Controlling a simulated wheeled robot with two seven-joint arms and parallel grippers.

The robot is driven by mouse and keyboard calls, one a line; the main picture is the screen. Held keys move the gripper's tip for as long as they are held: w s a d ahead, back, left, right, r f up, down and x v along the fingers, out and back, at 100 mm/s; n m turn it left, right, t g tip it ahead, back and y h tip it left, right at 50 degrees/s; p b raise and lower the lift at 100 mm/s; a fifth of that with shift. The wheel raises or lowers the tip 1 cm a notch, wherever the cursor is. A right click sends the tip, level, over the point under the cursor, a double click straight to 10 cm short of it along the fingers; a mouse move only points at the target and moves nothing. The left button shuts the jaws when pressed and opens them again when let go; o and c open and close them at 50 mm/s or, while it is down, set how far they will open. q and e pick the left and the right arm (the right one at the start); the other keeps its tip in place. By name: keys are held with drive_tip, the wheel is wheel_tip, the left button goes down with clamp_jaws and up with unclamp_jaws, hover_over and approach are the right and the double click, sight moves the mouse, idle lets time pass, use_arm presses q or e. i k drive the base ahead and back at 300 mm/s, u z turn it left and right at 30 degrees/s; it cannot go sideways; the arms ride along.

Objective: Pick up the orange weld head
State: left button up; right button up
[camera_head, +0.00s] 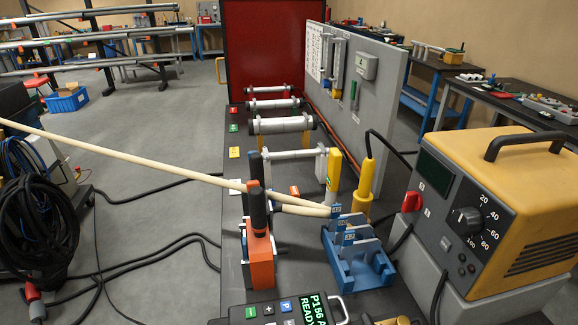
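The orange weld head (262,262) stands on the dark bench, left of the blue slotted stand. The lower front of the weld head sits close behind the handheld display unit (290,309), which reads "P156" and "READY". Neither of my grippers shows in the head view.
A long cream pipe (150,160) runs from the left edge, passing by the handle. The blue stand (355,265) and yellow power unit (490,205) are to the right. Yellow upright pieces (364,185) and metal rollers (282,125) are behind. Cables (35,215) hang at left.

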sight(258, 272)
drive_tip(key=u, duration=0.95)
drive_tip(key=k, duration=1.55)
drive_tip(key=z, duration=1.15)
drive_tip(key=i, duration=1)
